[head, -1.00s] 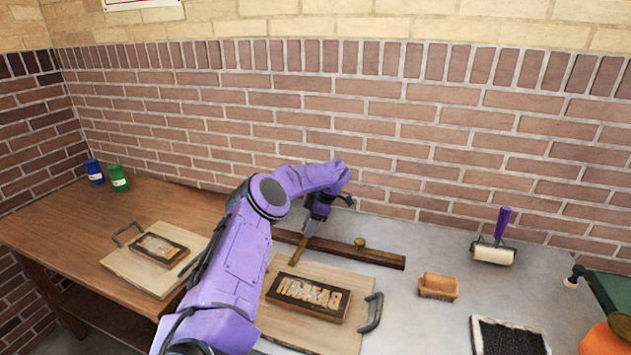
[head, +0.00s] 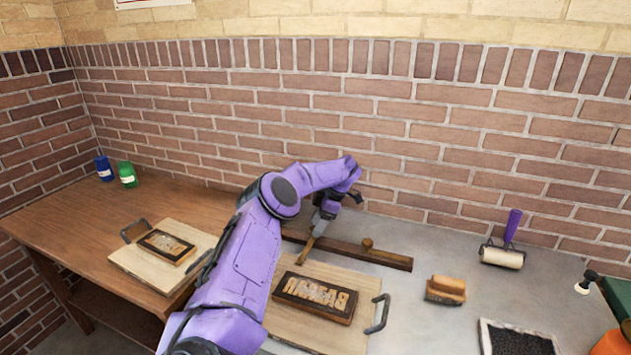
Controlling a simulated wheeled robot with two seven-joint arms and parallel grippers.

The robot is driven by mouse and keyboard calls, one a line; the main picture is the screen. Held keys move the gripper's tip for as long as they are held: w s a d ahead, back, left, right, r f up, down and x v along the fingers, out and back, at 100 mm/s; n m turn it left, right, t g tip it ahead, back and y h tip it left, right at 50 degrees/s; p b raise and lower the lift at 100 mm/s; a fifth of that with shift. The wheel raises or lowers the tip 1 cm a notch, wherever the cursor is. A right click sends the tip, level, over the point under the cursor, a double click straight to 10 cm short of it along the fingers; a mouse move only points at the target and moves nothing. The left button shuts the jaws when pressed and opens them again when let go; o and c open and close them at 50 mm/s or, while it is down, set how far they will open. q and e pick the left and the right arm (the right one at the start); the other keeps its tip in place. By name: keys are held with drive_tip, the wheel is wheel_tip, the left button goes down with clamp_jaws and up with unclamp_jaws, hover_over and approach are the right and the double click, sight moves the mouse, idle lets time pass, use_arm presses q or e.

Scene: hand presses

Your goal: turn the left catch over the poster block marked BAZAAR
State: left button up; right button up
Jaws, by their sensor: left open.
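The poster block (head: 315,297), a dark block with pale mirrored BAZAAR letters, lies on a pale wooden board (head: 362,285) with a metal handle at its right. Behind it runs a dark wooden bar (head: 385,258). The left catch (head: 306,249), a narrow tan strip, slants from the bar down toward the block's back edge; I cannot tell whether it overlaps the block. My right gripper is out of view.
A second board with a lettered block (head: 166,246) lies on the left wooden table. Blue (head: 104,168) and green (head: 127,174) jars stand behind it. At right are a brown brush (head: 445,290), a roller (head: 501,255) and a black tray (head: 515,340). The brick wall is close behind.

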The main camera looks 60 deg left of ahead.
use_arm(q)
drive_tip(key=v, duration=0.9)
drive_tip(key=shift+b, duration=0.3)
drive_tip(key=shift+s+a+r, duration=0.1)
